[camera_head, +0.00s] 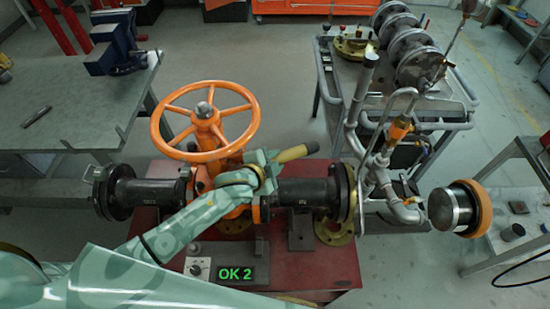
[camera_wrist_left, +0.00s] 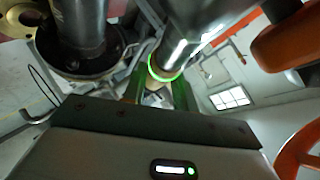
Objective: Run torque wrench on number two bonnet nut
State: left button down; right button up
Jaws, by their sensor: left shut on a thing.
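The gate valve has an orange handwheel (camera_head: 205,118) above dark pipe flanges on a red stand (camera_head: 320,270). My left arm reaches across the front of the valve. My left gripper (camera_head: 264,168) is shut on the torque wrench, whose yellow handle (camera_head: 297,153) points right, beside the valve bonnet. In the left wrist view the gripper fingers (camera_wrist_left: 157,90) close around a steel tool shaft (camera_wrist_left: 182,38) with a glowing green ring. The bonnet nuts and the wrench's working end are hidden behind my gripper and arm. My right gripper is not in view.
Grey piping (camera_head: 385,160) rises right of the valve. A workbench (camera_head: 70,110) stands at left, and a cart (camera_head: 350,95) with metal flanges stands behind right. Open floor lies behind the valve.

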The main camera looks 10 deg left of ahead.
pick_arm(q)
jog(key=shift+w+r, duration=0.1)
jog(key=shift+r, duration=0.05)
dwell(0.4)
jog(key=shift+f+b, duration=0.85)
jog(key=shift+f, duration=0.75)
jog(key=shift+f+p, duration=0.5)
jog(key=shift+f, duration=0.15)
dwell(1.4)
jog(key=shift+r+p, duration=0.25)
jog(key=shift+p, duration=0.35)
dwell(0.5)
jog(key=shift+r, duration=0.1)
dwell(0.4)
